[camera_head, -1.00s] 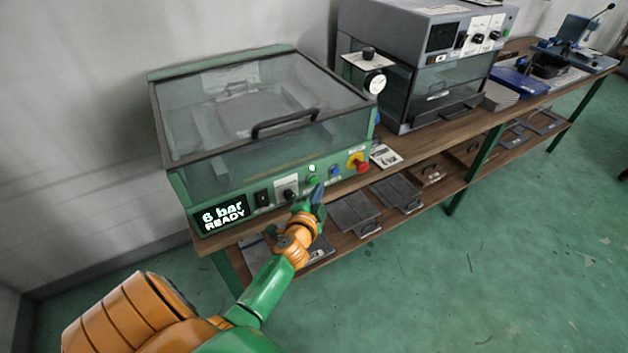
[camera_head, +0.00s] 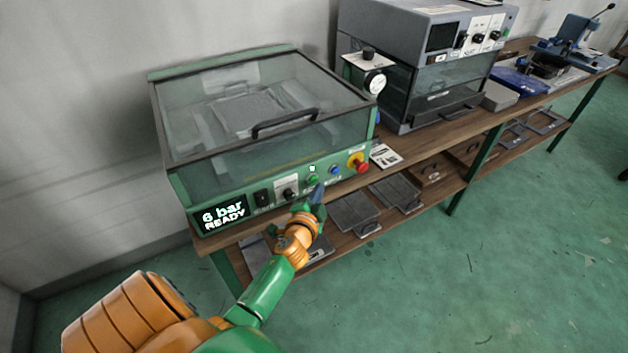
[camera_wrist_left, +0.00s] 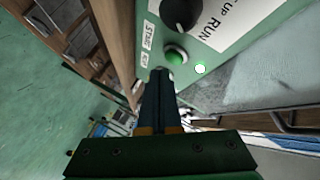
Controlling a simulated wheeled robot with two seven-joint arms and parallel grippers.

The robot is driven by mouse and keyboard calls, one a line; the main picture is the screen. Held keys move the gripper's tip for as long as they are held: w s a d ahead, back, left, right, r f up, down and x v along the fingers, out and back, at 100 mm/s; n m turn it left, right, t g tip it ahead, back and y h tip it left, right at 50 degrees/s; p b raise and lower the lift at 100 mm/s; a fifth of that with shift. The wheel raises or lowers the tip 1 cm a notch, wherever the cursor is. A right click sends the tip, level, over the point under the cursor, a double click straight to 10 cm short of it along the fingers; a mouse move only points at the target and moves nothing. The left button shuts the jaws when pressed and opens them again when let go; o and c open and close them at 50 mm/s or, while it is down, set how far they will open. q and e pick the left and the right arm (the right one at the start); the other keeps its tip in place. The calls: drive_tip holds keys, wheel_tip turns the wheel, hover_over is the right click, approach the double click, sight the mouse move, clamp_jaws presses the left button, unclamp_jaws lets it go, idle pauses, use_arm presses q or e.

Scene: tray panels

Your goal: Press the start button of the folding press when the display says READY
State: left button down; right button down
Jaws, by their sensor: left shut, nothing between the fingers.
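The folding press (camera_head: 260,115) stands on the bench with its clear lid down. Its display (camera_head: 222,214) reads "6 bar READY". The green start button (camera_head: 313,179) is on the front panel, below a small lit lamp (camera_head: 312,168). In the left wrist view the start button (camera_wrist_left: 176,55) sits beside a label reading START, with the lit lamp (camera_wrist_left: 200,68) next to it. My left gripper (camera_head: 319,190) is shut and empty, its tips just in front of the panel close to the button. In the left wrist view its fingertips (camera_wrist_left: 158,74) appear near the button; contact cannot be told. My right gripper is not in view.
A blue button (camera_head: 335,171) and a red emergency stop (camera_head: 358,163) on yellow are right of the start button. A black switch (camera_head: 262,198) and a knob (camera_head: 289,193) are left of it. A grey machine (camera_head: 430,60) stands farther right. Flat plates lie on the lower shelf.

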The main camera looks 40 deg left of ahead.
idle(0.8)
use_arm(q)
drive_tip(key=shift+w+a, duration=0.15)
drive_tip(key=shift+a, duration=0.25)
drive_tip(key=shift+w+a, duration=0.2)
drive_tip(key=shift+a, duration=0.3)
idle(0.5)
idle(0.4)
drive_tip(key=shift+s+d, duration=0.4)
drive_tip(key=shift+d, duration=0.45)
drive_tip(key=d, duration=0.1)
drive_tip(key=s+d, duration=0.1)
drive_tip(key=d, duration=0.2)
drive_tip(key=shift+s+d, duration=0.35)
drive_tip(key=shift+s, duration=0.05)
